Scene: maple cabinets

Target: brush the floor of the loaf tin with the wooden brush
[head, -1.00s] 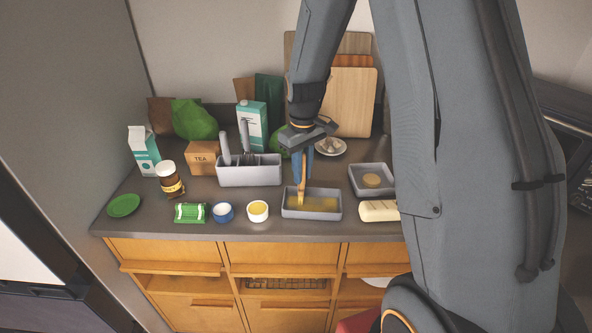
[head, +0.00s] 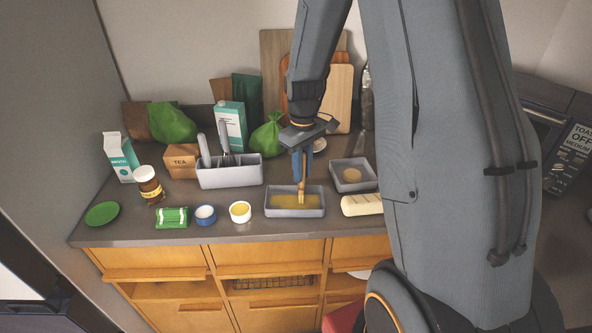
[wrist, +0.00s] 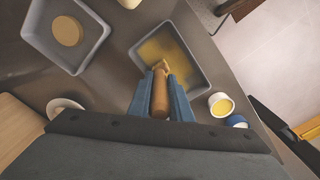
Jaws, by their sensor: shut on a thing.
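The grey loaf tin (head: 295,213) stands near the counter's front edge, with a yellow coating over much of its floor. It also shows in the wrist view (wrist: 197,84). My gripper (head: 303,150) is above the tin, shut on the wooden brush (head: 302,185), which points down. In the wrist view the brush handle (wrist: 159,100) is between the blue fingers of my gripper (wrist: 160,98). The brush's pale tip is inside the tin, right of its middle in the head view; I cannot tell whether it touches the floor.
A white cup of yellow stuff (head: 240,212) and a blue bowl (head: 205,215) stand left of the tin. A grey tray with a round tan piece (head: 353,188) and a pale wrapped block (head: 362,205) are to the right. A grey utensil holder (head: 230,176) stands behind.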

